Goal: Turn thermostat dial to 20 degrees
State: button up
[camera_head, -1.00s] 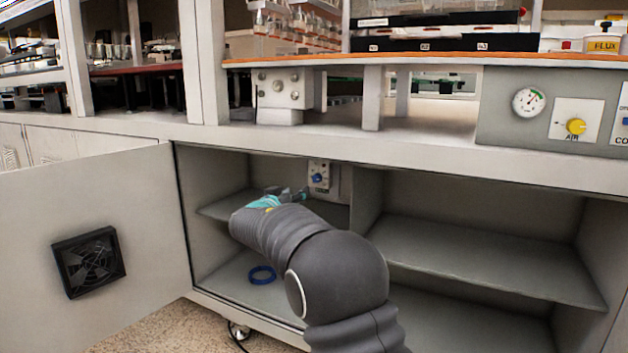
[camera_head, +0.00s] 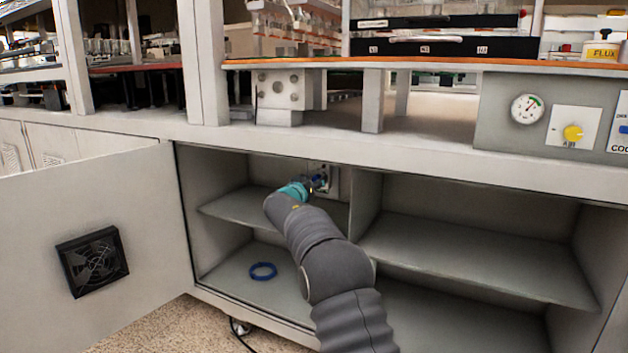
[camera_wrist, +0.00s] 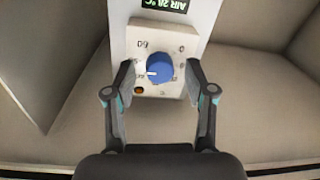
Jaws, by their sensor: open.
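The blue thermostat dial (camera_wrist: 159,68) sits on a pale box on the cabinet's back wall. Its white pointer mark faces left in the wrist view. Numbers ring the dial, with a 0 at upper right and what looks like 60 at upper left; others are too small or covered. My gripper (camera_head: 316,185) reaches into the upper left compartment. Its open fingers stand on either side of the dial; I cannot tell whether they touch it.
The cabinet shelf (camera_head: 235,207) lies below my gripper, and a divider (camera_head: 366,200) stands to its right. A blue ring (camera_head: 263,271) lies on the cabinet floor. The open door (camera_head: 60,200) with a black fan is at left. The right shelf (camera_head: 470,260) is empty.

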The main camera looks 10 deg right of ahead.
grip_shut()
